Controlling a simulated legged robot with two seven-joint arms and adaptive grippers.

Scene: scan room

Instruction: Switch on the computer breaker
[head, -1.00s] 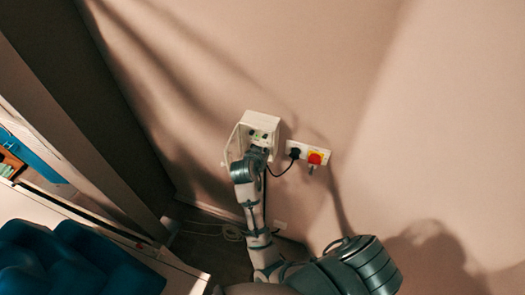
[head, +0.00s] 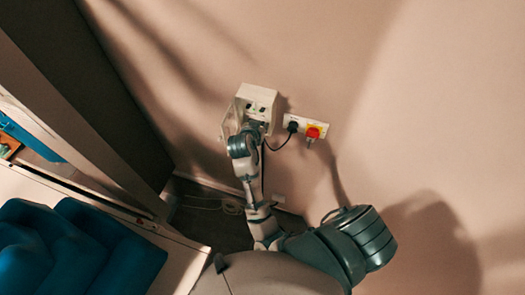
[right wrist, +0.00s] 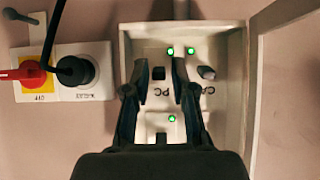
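The white breaker box (head: 259,99) is on the wall, its cover swung open to the left. In the right wrist view the box panel (right wrist: 145,38) appears upside down, with a dark switch (right wrist: 158,74) by the "PC" label and another switch (right wrist: 206,72) by a partly hidden label. Three small green lights are lit. My right gripper (right wrist: 158,64) is open at the panel, its fingers apart on either side of the dark switch; I cannot tell whether they touch it. It reaches the lower front of the box in the head view (head: 257,126). My left gripper is not in view.
Right of the box in the head view is a wall socket with a black plug (head: 292,127) and a red-and-yellow switch (head: 313,132). The open cover (right wrist: 262,75) stands close beside the gripper. A blue padded seat (head: 80,250) is at lower left.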

